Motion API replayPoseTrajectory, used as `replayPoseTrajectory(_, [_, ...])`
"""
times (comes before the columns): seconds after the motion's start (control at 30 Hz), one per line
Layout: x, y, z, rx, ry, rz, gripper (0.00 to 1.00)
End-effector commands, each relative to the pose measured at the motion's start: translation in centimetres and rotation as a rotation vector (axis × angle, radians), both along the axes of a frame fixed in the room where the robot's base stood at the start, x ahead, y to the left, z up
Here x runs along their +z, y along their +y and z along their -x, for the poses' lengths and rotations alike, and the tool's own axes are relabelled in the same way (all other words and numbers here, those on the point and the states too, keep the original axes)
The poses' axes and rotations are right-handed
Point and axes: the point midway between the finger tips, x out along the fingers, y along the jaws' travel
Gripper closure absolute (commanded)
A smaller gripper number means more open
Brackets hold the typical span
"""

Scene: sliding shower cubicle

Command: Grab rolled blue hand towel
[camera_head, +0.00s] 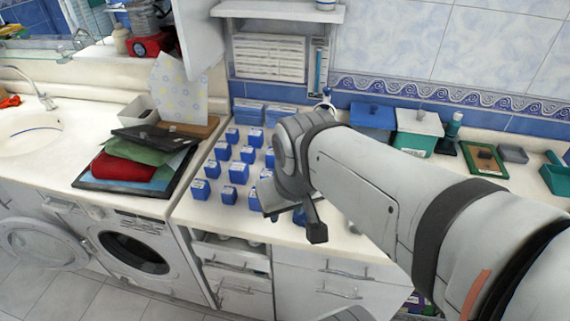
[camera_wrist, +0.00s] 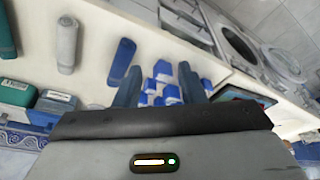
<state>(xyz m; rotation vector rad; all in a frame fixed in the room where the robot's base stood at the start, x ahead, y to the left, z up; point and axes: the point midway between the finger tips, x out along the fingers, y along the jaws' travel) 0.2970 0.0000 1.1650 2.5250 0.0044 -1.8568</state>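A blue rolled shape (camera_wrist: 122,60), which looks like the rolled hand towel, lies on the pale counter in the wrist view, just beyond the left finger. My gripper (camera_wrist: 160,85) is open, with its two fingers apart and nothing clearly held between them. Several small blue and white boxes (camera_wrist: 165,90) show beyond and between the fingers. In the head view my arm covers the counter where the roll lies, and my gripper is mostly hidden behind the wrist; I cannot tell the roll apart there.
A grey roll (camera_wrist: 67,45) and a teal roll (camera_wrist: 5,30) lie left of the blue one. Blue boxes (camera_head: 238,172) stand in rows on the counter. Folded cloths (camera_head: 128,165) lie left, above the washing machine (camera_head: 135,250). Lidded boxes (camera_head: 418,128) stand along the tiled back wall.

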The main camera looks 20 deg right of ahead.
Motion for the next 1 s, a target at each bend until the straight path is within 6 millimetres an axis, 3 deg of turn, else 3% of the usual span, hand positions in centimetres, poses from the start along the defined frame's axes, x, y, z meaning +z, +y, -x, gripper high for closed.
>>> replayPoseTrajectory(0.1, [0.0,0.0,0.0,0.000,0.000,0.000,0.64])
replayPoseTrajectory(0.27, [-0.7,-0.2,-0.8,-0.019,0.000,-0.012,0.51])
replayPoseTrajectory(0.43, [-3.9,-1.1,-5.2,-0.117,-0.018,-0.075,0.43])
replayPoseTrajectory(0.57, [-7.6,-4.2,-10.0,-0.249,-0.052,-0.136,0.43])
replayPoseTrajectory(0.7, [-11.7,-8.6,-14.2,-0.395,-0.095,-0.180,0.43])
replayPoseTrajectory(0.9, [-15.7,-13.6,-17.2,-0.540,-0.139,-0.203,0.43])
replayPoseTrajectory(1.0, [-16.5,-14.8,-17.8,-0.571,-0.149,-0.205,0.43])
